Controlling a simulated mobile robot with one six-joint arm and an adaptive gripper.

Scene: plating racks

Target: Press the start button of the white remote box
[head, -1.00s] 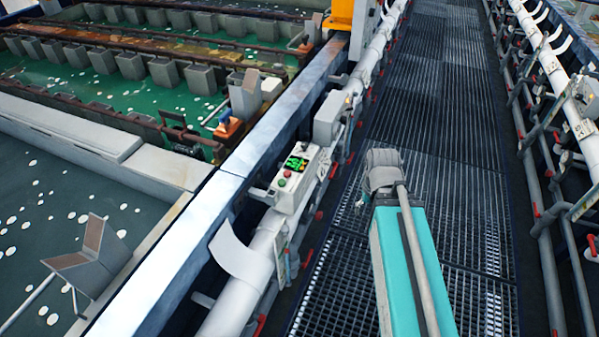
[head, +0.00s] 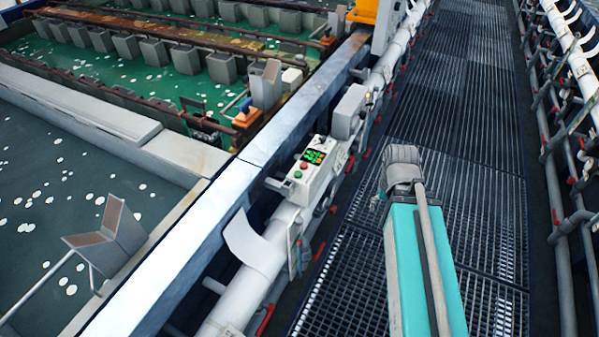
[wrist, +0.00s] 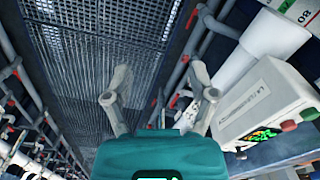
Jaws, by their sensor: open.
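The white remote box (head: 322,178) is mounted on the white pipe rail left of the walkway in the head view. Its top has a lit green display (head: 313,156), a red button (head: 304,165) and a green button (head: 297,174). In the wrist view the box (wrist: 262,98) is at the right, tilted, with the red button (wrist: 288,125) and green button (wrist: 309,114) near the right edge. My gripper (wrist: 157,88) is open and empty, apart from the box and to its left in that view. In the head view its fingers are mostly hidden behind my arm.
A grey box (head: 350,110) sits on the rail just beyond the remote box. A curved white plate (head: 252,245) is on the nearer rail. The grating walkway (head: 460,90) is clear ahead. Liquid tanks (head: 60,215) lie left, and another pipe rail (head: 570,70) runs right.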

